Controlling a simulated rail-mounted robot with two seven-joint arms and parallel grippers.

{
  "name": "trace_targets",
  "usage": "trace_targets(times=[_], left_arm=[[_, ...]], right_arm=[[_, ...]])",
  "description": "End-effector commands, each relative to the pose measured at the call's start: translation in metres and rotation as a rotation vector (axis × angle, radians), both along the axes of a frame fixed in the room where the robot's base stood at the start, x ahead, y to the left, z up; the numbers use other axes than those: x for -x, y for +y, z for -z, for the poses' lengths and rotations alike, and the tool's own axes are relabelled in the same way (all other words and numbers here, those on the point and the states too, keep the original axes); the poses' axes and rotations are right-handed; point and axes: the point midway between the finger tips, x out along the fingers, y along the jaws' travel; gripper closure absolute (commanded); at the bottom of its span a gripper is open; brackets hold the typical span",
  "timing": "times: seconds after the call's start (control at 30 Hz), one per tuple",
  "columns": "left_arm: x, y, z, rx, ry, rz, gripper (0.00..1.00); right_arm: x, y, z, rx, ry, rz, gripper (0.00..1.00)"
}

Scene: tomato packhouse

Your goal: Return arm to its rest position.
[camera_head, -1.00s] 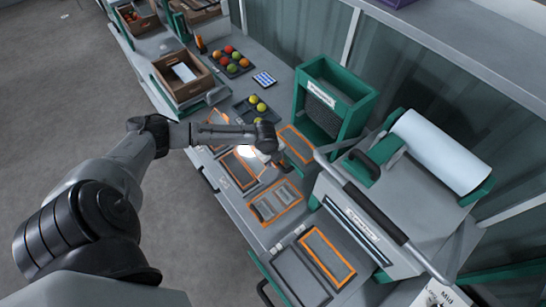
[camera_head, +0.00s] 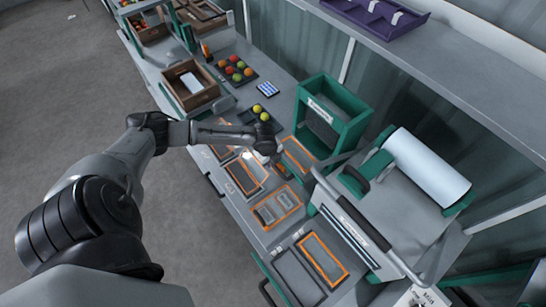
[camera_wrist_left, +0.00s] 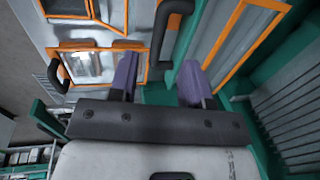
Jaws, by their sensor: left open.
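My left arm comes in from the left in the head view and reaches over the bench. Its gripper (camera_head: 274,158) is at the orange-edged panels beside the green bin, its fingers mostly hidden by the wrist. In the left wrist view the gripper (camera_wrist_left: 159,82) shows two purple fingertips set well apart. It is open, with nothing seen between them. An orange-edged panel (camera_wrist_left: 92,66) and a dark handle lie beyond the fingers. My right arm and gripper are not in view.
A green bin (camera_head: 345,107) stands right of the gripper. A machine with a white roll (camera_head: 425,165) is further right. Trays of tomatoes (camera_head: 235,70) and a brown crate (camera_head: 190,86) sit farther up the bench. Open floor (camera_head: 60,110) lies left.

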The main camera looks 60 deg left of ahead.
Motion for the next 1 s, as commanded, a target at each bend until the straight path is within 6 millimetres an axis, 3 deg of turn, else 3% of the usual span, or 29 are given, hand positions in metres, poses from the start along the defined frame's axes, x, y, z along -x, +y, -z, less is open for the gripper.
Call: trace_targets(times=[0.8,0.9,1.0], left_arm=[[0.002,-0.003,-0.005,0.003,0.001,0.0,0.56],[0.007,-0.021,-0.005,0.023,0.004,-0.005,0.56],[0.022,-0.063,-0.006,0.067,0.009,-0.025,0.56]], right_arm=[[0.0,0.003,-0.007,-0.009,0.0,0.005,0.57],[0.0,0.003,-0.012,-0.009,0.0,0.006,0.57],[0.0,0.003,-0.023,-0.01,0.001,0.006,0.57]])
